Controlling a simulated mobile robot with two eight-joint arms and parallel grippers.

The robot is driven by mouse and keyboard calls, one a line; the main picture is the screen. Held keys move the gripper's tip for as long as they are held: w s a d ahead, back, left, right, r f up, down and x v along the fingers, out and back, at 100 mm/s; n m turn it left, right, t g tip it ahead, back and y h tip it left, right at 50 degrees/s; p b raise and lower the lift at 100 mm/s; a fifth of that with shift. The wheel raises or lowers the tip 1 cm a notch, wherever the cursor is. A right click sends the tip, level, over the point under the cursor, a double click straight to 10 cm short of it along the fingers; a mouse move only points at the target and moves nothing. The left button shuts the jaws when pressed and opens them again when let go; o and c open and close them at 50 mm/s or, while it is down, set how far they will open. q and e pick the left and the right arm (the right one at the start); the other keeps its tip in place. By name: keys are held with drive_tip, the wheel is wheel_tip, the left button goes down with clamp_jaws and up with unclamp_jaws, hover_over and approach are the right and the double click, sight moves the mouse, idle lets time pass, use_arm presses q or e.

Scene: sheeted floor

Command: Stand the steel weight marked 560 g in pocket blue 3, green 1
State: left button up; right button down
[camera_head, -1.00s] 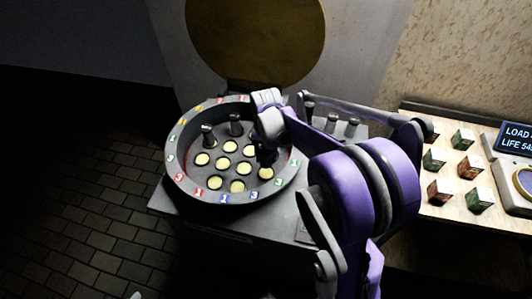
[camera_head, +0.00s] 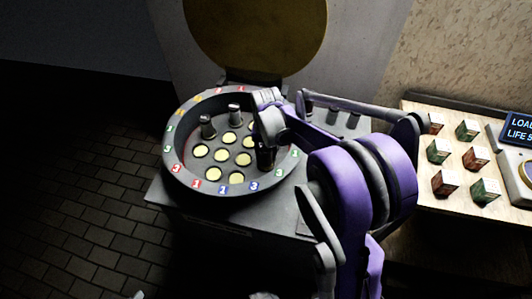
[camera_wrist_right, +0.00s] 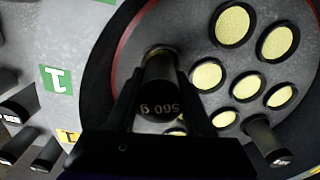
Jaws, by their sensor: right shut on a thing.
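My right gripper (camera_head: 264,152) is over the near right part of the round grey tray (camera_head: 175,185). It is shut on a dark cylindrical weight, which in the wrist view (camera_wrist_right: 160,88) reads 560 g. The far end of the weight is at a pocket by the tray's red inner edge; part of the pocket's pale rim shows. I cannot tell whether it is inside or just above. Coloured number tags ring the tray, including blue 3 (camera_head: 253,186) and green 1 (camera_head: 295,154). My left gripper is not in view.
Two other weights stand in the tray, one at the left (camera_head: 207,128) and one behind (camera_head: 234,116). Several yellow-bottomed pockets are empty. More weights (camera_head: 337,117) stand right of the tray, partly behind my arm. Several small boxes (camera_head: 445,182) sit on a wooden table at the right.

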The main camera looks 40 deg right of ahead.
drive_tip(key=shift+f+b, duration=0.45)
drive_tip(key=shift+f, duration=0.2)
idle(0.4)
drive_tip(key=shift+c, duration=1.1)
unclamp_jaws()
wheel_tip(320, 180, up, 11)
drive_tip(key=shift+f+p, duration=0.1)
drive_tip(key=shift+p, duration=0.4)
drive_tip(key=s+a+n+t+p, duration=0.4)
drive_tip(key=s+a+n, duration=0.4)
drive_tip(key=s+a, duration=0.7)
drive_tip(key=shift+s+a+f+t, duration=0.25)
drive_tip(key=shift+a+t, duration=0.15)
drive_tip(key=shift+t, duration=0.3)
drive_tip(key=shift+w, duration=0.1)
